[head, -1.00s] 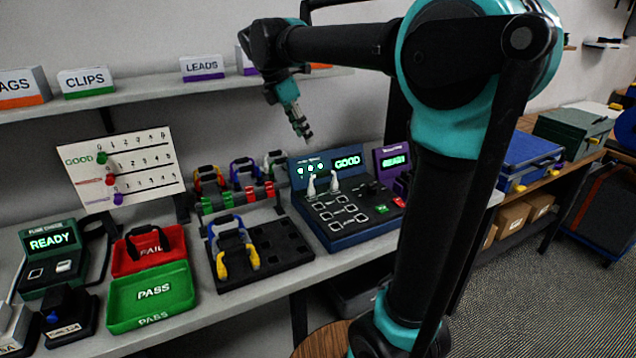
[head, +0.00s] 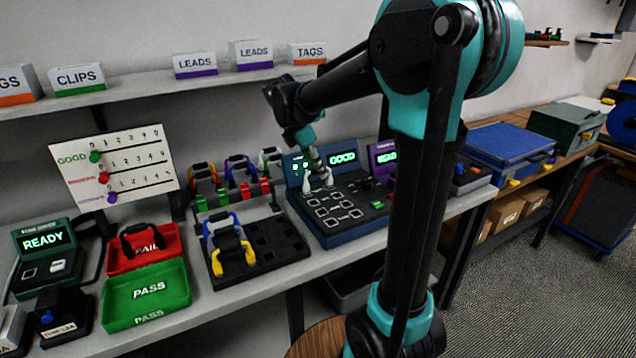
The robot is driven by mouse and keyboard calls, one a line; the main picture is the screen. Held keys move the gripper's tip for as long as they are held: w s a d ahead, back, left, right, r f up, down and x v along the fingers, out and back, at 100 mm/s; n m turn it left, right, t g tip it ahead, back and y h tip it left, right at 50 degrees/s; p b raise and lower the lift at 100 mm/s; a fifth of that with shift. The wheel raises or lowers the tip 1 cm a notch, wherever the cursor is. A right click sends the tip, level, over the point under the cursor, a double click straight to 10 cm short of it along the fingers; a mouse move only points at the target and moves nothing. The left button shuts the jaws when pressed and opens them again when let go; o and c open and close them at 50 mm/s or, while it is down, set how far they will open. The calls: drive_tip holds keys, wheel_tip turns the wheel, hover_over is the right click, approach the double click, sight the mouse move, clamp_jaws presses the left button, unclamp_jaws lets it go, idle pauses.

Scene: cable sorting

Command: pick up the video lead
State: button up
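None of the leads carries a readable video label, so I cannot tell for certain which is the video lead. A lead with two pale upright plugs (head: 307,184) stands on the blue tester (head: 352,232), whose screen reads GOOD. My gripper (head: 323,176) is right at these plugs, pointing down. It partly hides them, and I cannot tell whether it touches them or how far its fingers are apart. Other coiled leads hang on a rack: one with red and yellow (head: 203,178), one purple and blue (head: 240,172), and one pale with green (head: 268,158).
The red FAIL tray (head: 122,262) holds a black lead; the green PASS tray (head: 147,305) looks empty. A shelf (head: 130,91) with label boxes runs behind. A purple tester (head: 384,158) stands partly behind my arm.

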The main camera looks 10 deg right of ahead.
drive_tip(key=shift+d+f, duration=0.25)
drive_tip(key=shift+f, duration=0.45)
drive_tip(key=shift+c, duration=0.4)
clamp_jaws()
drive_tip(key=shift+w+r, duration=0.1)
drive_tip(key=shift+r, duration=0.1)
wheel_tip(320, 180, up, 23)
drive_tip(key=shift+f, duration=0.15)
idle(0.3)
